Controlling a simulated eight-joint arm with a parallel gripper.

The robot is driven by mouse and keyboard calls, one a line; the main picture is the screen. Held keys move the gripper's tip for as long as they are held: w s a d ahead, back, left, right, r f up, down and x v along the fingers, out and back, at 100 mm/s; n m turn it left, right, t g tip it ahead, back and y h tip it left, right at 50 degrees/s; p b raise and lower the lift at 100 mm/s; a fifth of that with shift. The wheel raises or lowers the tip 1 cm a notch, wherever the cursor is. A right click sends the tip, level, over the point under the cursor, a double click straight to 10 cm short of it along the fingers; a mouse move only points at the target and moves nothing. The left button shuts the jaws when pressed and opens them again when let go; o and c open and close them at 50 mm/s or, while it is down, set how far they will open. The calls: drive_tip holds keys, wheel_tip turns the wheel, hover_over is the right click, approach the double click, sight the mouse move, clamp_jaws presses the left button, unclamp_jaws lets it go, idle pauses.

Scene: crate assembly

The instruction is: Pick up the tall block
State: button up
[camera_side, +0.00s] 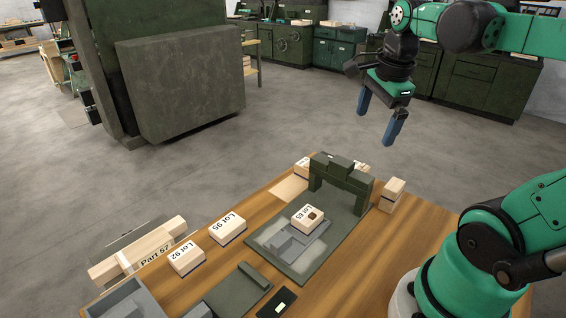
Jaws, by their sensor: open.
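My gripper (374,128) hangs in the air above and beyond the far right part of the wooden table. Its two blue fingers are apart with nothing between them. Which piece is the tall block is not clear. A pale wooden block (393,193) stands at the table's right edge, below my gripper and well apart from it. Other pale blocks are marked Lot 65 (307,214), Lot 95 (228,228) and Lot 92 (186,257). Lot 65 sits on a grey fixture; the other two lie on the table to its left.
A dark green arch (342,178) stands at the far end of a grey-green plate (286,262). It partly hides pale pieces behind it. A long piece marked Part 57 (152,257) lies at the left edge. A grey tray (125,300) and a small black device (277,303) are at the front.

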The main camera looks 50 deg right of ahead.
sight(395, 184)
drive_tip(key=s+d+m+g+y, duration=0.15)
drive_tip(key=s+d+m, duration=0.3)
drive_tip(key=m, duration=0.65)
drive_tip(key=shift+m+g, duration=0.25)
drive_tip(key=shift+m, duration=0.25)
drive_tip(key=f, duration=0.7)
drive_tip(key=d+f, duration=0.1)
drive_tip(key=f, duration=0.3)
drive_tip(key=shift+s, duration=0.1)
drive_tip(key=shift+f, duration=3.3)
drive_tip(key=c, duration=1.4)
drive_tip(key=shift+r, duration=0.2)
